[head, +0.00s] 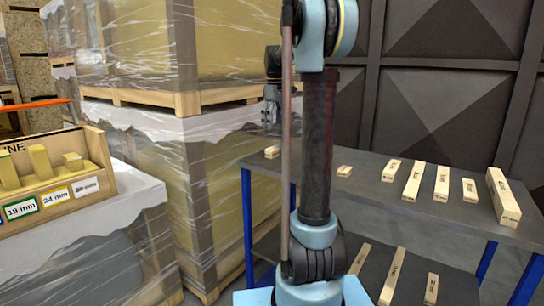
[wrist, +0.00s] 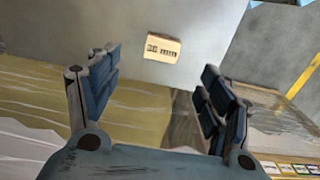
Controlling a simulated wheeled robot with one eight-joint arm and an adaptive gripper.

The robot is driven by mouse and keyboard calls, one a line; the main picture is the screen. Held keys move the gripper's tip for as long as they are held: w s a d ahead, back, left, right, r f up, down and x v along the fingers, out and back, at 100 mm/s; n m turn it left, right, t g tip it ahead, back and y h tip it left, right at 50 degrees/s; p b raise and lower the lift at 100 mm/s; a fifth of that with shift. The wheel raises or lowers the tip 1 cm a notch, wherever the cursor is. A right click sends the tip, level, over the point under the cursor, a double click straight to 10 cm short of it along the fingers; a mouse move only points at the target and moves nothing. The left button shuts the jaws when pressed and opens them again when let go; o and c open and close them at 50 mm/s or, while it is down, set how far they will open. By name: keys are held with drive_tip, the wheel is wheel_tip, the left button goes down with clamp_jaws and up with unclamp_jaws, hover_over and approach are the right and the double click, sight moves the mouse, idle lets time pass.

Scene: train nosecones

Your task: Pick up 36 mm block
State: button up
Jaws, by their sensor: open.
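A small pale wooden block (wrist: 162,47) with dark printing lies on the grey tabletop in the wrist view; its print is too blurred to read surely. It lies ahead of my gripper (wrist: 160,72), roughly midway between the fingers, with clear space around it. My gripper is open and empty. In the head view my gripper (head: 271,106) shows partly behind my arm, above the table's left end. A small block (head: 271,152) lies on the table below it and appears to be the same one. Another short block (head: 344,171) lies to its right.
The grey table (head: 400,212) holds several longer blocks to the right, and a lower shelf (head: 448,283) holds more. Wrapped pallets (head: 228,150) stand close to the table's left. A labelled wooden bin (head: 105,160) with blocks is at far left.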

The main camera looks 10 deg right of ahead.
hover_over(273, 149)
drive_tip(key=f, duration=0.7)
drive_tip(key=shift+d+f, duration=0.2)
drive_tip(key=shift+d, duration=0.1)
drive_tip(key=shift+a+f, duration=0.15)
drive_tip(key=shift+f, duration=1.2)
drive_tip(key=shift+a+f, duration=0.15)
drive_tip(key=shift+f, duration=1.2)
drive_tip(key=shift+c, duration=0.3)
drive_tip(key=c, duration=1)
